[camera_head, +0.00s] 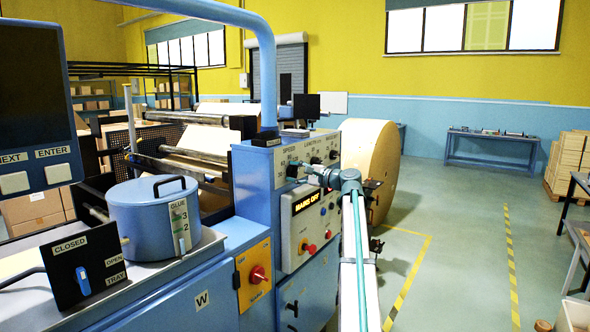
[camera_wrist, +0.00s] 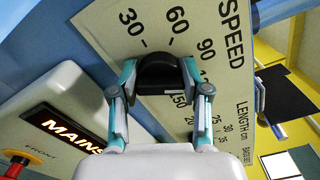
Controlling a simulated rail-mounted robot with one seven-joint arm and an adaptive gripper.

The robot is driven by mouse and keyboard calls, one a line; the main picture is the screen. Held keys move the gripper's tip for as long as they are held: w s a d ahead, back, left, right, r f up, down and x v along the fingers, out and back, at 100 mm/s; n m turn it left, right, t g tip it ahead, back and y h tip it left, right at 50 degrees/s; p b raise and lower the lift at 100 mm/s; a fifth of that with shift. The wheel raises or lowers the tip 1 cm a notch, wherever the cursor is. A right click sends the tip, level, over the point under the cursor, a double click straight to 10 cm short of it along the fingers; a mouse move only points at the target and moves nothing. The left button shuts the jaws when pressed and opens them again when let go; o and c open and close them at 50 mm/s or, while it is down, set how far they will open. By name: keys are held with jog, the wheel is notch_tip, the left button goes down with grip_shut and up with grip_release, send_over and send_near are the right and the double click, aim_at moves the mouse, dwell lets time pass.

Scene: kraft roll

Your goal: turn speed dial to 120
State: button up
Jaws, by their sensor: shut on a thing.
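The black speed dial (camera_wrist: 158,70) sits on a cream scale plate (camera_wrist: 128,42) lettered SPEED in the wrist view. Its numbers 30, 60, 90 and 150 show; the number between 90 and 150 is partly hidden by a finger. My gripper (camera_wrist: 159,78) is shut on the dial, with one teal-tipped finger on each side. In the head view my gripper (camera_head: 303,169) reaches the upper face of the blue machine cabinet (camera_head: 255,185), and the dial is mostly hidden there.
A LENGTH scale (camera_wrist: 222,125) lies beside the speed scale. A large kraft roll (camera_head: 368,160) stands behind my arm.

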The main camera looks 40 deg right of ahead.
jog(key=shift+r+m+p, duration=0.1)
jog(key=shift+m+p, duration=1)
jog(key=shift+m, duration=0.9)
jog(key=o, duration=1.1)
jog(key=shift+o, duration=0.2)
jog(key=shift+d, duration=0.1)
jog(key=v, duration=1.2)
